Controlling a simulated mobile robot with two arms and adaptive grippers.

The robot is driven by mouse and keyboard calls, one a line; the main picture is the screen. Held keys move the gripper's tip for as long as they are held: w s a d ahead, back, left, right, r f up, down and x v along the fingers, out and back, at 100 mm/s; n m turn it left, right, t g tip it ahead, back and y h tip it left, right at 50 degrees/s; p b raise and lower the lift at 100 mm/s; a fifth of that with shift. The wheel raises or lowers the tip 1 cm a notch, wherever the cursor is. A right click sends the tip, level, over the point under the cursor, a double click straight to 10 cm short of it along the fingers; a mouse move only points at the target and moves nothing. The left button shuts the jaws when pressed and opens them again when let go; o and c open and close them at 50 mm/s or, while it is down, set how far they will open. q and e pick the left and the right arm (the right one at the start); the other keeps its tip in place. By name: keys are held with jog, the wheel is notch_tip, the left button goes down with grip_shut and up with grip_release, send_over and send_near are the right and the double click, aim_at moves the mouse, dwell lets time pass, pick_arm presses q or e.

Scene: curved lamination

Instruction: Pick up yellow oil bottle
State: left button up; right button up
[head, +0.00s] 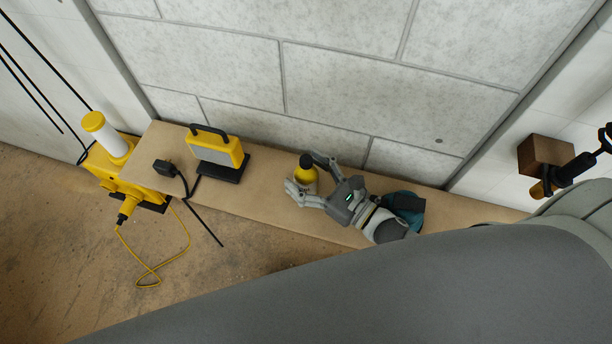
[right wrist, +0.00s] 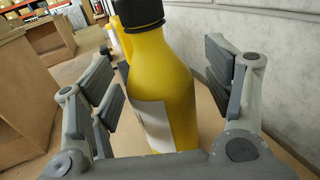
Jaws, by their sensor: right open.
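The yellow oil bottle (head: 306,174) with a black cap and a pale label stands upright on the wooden board along the wall. My right gripper (head: 306,176) reaches it from the right, with one finger on each side of it. In the right wrist view the bottle (right wrist: 163,85) fills the space between the open fingers of the gripper (right wrist: 165,95). A gap shows between the bottle and the right finger pads; the left pads look close to it, and I cannot tell if they touch. My left gripper is not in view.
A yellow work lamp (head: 216,148) on a black base stands left of the bottle, with a black plug and cable (head: 180,176). A yellow device with a white cylinder (head: 112,145) is further left. A teal and black item (head: 405,207) lies behind my right wrist. The block wall (head: 330,90) runs close behind.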

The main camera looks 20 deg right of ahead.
jog(key=c, duration=1.2)
jog(key=shift+c, duration=0.4)
jog(key=shift+r, duration=0.15)
